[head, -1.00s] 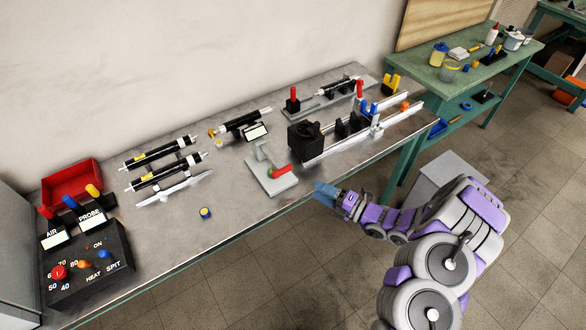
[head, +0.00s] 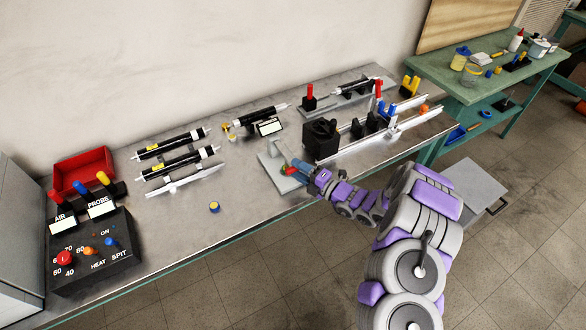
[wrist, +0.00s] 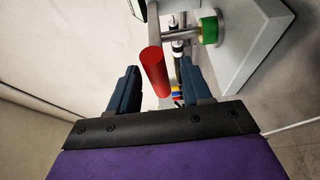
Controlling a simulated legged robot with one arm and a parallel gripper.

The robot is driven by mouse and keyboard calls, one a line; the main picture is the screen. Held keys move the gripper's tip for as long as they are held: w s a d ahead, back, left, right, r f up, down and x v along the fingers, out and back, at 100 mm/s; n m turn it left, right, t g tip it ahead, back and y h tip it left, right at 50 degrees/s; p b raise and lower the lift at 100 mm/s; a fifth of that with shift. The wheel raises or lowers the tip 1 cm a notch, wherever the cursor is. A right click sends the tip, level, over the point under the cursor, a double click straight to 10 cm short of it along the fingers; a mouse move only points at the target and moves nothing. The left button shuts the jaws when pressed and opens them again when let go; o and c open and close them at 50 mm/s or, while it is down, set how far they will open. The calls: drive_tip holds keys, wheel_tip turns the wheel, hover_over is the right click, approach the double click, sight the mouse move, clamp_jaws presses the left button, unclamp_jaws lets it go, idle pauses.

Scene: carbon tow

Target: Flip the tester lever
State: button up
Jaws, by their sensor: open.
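The tester (head: 290,182) is a light grey plate with an upright post, near the front edge of the metal bench in the head view. Its lever has a red handle (wrist: 154,70) and a green hub (wrist: 210,28), both clear in the wrist view. The red handle lies between my two blue fingers, which stand apart on either side of it. My gripper (head: 301,170) is open at the tester, and it also shows in the wrist view (wrist: 158,90). In the head view my gripper partly covers the lever. I cannot tell whether a finger touches the handle.
A black block (head: 321,142) and a rail fixture (head: 400,127) stand right of the tester. Black cylinders (head: 180,162) lie to the left, with a yellow-topped round piece (head: 214,207) nearer the edge. A control box (head: 95,250) is at far left. The front middle bench is mostly clear.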

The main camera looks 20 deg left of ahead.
sight(286, 160)
drive_tip(key=shift+x, duration=1.4)
clamp_jaws()
drive_tip(key=shift+s+d, duration=0.1)
